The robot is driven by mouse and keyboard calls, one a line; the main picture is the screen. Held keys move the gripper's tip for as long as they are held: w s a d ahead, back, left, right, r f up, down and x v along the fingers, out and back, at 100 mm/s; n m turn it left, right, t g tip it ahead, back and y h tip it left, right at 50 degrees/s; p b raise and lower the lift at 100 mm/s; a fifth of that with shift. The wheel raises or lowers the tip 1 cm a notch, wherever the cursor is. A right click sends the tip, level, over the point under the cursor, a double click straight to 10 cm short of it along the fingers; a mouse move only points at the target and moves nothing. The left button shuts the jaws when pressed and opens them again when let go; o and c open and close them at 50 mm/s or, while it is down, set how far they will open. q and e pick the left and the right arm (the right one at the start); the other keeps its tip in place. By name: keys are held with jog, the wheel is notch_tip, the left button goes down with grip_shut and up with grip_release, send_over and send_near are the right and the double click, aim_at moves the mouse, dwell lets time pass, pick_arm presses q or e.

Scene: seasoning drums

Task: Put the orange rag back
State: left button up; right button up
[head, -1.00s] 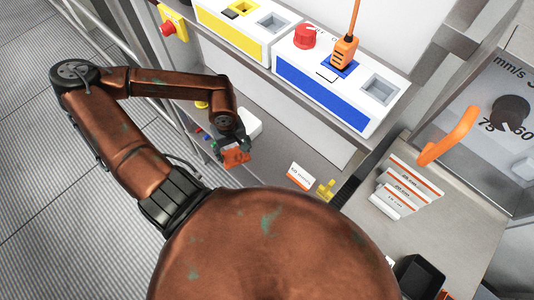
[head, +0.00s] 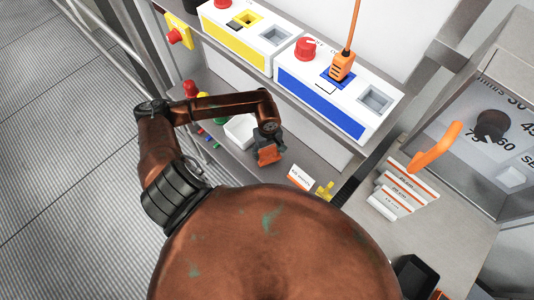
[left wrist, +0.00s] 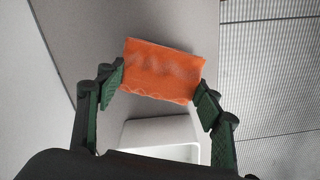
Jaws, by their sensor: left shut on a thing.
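The orange rag (head: 268,154) is a small flat rectangular piece in my left gripper (head: 267,142), over the lower grey shelf in the head view. In the left wrist view the rag (left wrist: 162,70) spans between the two green-padded fingers of my left gripper (left wrist: 160,88), which are shut on it. A white open container (head: 240,131) stands on the shelf just left of the gripper. It also shows in the left wrist view (left wrist: 160,130), near the rag and partly hidden by the gripper body. My right gripper is not in view.
A white and blue box (head: 338,95) with an orange plug and a white and yellow box (head: 238,34) stand on the upper shelf. A white card (head: 300,177) and a yellow piece (head: 325,190) sit right of the rag. Small coloured items lie left of the container.

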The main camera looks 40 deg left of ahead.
aim_at(267, 152)
pick_arm(q)
notch_tip(267, 152, down, 2)
jog(key=shift+f+p, duration=0.1)
jog(key=shift+p, duration=0.45)
jog(key=shift+f, duration=0.2)
jog(key=o, duration=1)
jog(key=shift+s, duration=0.1)
notch_tip(267, 152, up, 11)
jog(key=b, duration=0.3)
jog(key=shift+a, duration=0.1)
jog(key=shift+r, duration=0.5)
